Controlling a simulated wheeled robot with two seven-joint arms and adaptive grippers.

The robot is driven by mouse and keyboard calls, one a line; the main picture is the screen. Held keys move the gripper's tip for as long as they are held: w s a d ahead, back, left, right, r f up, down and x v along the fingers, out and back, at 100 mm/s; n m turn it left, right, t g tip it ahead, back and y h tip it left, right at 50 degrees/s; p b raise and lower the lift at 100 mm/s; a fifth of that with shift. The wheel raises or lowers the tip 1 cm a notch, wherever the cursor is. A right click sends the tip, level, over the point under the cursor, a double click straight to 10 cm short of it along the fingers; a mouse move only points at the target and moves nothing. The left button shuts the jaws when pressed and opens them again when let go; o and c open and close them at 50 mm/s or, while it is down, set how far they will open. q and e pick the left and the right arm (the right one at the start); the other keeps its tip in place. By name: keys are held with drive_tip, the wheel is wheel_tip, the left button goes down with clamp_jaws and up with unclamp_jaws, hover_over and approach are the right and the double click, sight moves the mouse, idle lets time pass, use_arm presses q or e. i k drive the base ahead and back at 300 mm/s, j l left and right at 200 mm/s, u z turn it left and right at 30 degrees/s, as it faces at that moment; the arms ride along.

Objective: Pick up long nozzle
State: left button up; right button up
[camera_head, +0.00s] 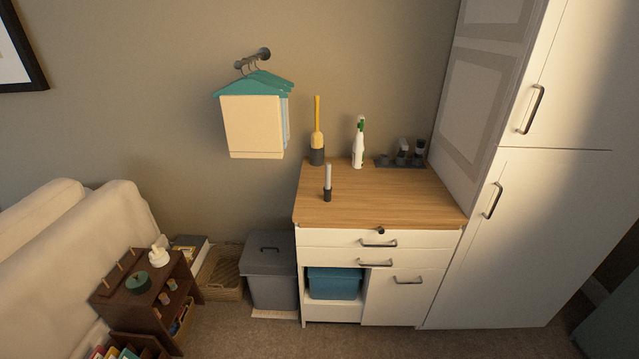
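A slim upright piece with a light grey tube and a black base (327,184) stands near the left front of the wooden cabinet top (390,205). It looks like the long nozzle, though I cannot be sure. A dark holder (385,163) with several short grey and black pieces (403,150) sits at the back right of the same top, against the tall cupboard. These may be other nozzles; they are too small to tell. Neither of my grippers is in view.
A yellow-handled brush (317,138) and a white spray bottle (358,148) stand at the back of the top. A tall white cupboard (540,230) closes the right side. A grey bin (270,275), wicker basket (220,275) and small brown shelf (150,290) stand left. Carpet (380,342) lies in front.

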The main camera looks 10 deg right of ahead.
sight(327, 189)
drive_tip(key=i+l+u, duration=0.25)
drive_tip(key=l+u, duration=0.25)
drive_tip(key=i+l+u, duration=0.25)
drive_tip(key=l, duration=0.15)
drive_tip(key=k, duration=0.1)
